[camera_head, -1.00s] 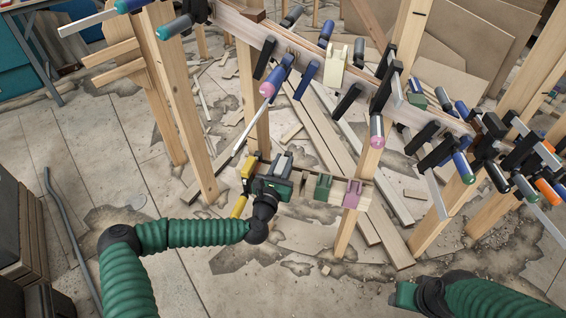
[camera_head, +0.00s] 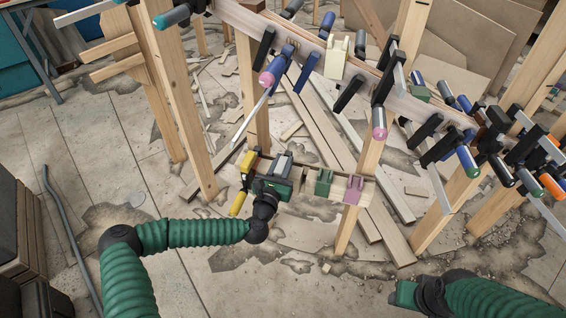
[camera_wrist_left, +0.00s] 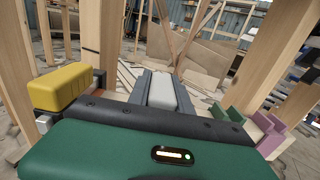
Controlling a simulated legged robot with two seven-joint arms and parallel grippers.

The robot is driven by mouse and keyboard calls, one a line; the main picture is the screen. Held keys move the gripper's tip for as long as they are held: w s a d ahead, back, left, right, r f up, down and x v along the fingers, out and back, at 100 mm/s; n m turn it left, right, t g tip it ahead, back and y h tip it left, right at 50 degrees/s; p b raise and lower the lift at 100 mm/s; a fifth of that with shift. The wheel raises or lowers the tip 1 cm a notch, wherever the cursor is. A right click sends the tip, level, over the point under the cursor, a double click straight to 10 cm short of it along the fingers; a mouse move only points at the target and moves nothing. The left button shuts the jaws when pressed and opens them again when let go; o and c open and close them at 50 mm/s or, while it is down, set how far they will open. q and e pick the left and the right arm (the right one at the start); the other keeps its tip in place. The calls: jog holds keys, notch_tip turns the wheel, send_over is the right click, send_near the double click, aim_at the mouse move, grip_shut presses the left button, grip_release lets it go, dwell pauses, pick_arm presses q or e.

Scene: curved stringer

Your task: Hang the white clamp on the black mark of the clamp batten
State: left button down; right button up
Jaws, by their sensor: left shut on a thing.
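My left gripper (camera_head: 281,166) is shut on the white clamp, a pale grey-white piece between its two grey fingers. In the left wrist view the white clamp (camera_wrist_left: 162,93) shows between the fingers, and its lower part is hidden. The gripper is at the clamp batten (camera_head: 338,187), the low horizontal board, between a yellow clamp (camera_head: 250,164) and a green clamp (camera_head: 323,181). I cannot tell whether the held clamp touches the batten. The black mark is not visible. My right gripper (camera_head: 403,294) is at the lower right, far from the batten; its fingers are not clear.
A pink clamp (camera_head: 354,188) sits on the batten right of the green one. A cream clamp (camera_head: 337,58) and several bar clamps hang on the curved stringer (camera_head: 232,17) above. Wooden posts (camera_head: 181,110) stand close by. Loose boards and debris lie on the floor.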

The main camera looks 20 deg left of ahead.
pick_arm(q)
jog(key=shift+f+b, duration=0.3)
jog(key=shift+f, duration=0.1)
jog(key=c, duration=1.2)
grip_release()
jog(key=shift+r, duration=0.1)
jog(key=shift+c, duration=0.2)
jog(key=shift+o, duration=0.8)
jog(key=s, duration=0.5)
jog(key=s+p, duration=0.1)
jog(key=s, duration=1)
jog(key=shift+a+f, duration=0.1)
jog(key=shift+f, duration=0.15)
jog(key=shift+s, duration=0.45)
